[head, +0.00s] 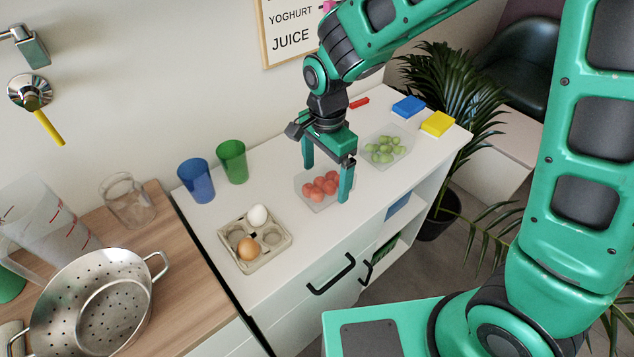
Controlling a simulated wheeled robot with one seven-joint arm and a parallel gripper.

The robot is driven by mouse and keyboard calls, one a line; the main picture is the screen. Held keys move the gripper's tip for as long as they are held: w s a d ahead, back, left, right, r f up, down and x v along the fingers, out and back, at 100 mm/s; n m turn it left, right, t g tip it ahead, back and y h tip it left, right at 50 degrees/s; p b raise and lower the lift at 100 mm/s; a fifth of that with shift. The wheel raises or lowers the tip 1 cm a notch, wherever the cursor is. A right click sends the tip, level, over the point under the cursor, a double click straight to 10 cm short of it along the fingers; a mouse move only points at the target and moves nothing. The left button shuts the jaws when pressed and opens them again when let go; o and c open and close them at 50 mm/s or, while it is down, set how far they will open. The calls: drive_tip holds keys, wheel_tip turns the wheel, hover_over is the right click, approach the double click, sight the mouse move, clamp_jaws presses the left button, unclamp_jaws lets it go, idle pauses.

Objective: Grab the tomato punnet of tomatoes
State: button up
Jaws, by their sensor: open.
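The tomato punnet (316,203) is a clear, shallow tray holding several red tomatoes (320,186). It sits on the white cabinet top. My gripper (327,184) points down over the punnet with its two green fingers spread. One finger shows at the punnet's far left side and the other at its right side in front. I cannot tell whether either finger touches the punnet. Nothing is held between the fingers.
A punnet of green fruit (386,147) stands close behind to the right. An egg carton (253,240) lies to the left, with blue (197,181) and green (232,162) cups behind. Blue (408,107) and yellow (438,124) blocks lie at the far right.

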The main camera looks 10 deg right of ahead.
drive_tip(key=shift+f, duration=0.55)
drive_tip(key=c, duration=1.3)
drive_tip(key=shift+r, duration=0.15)
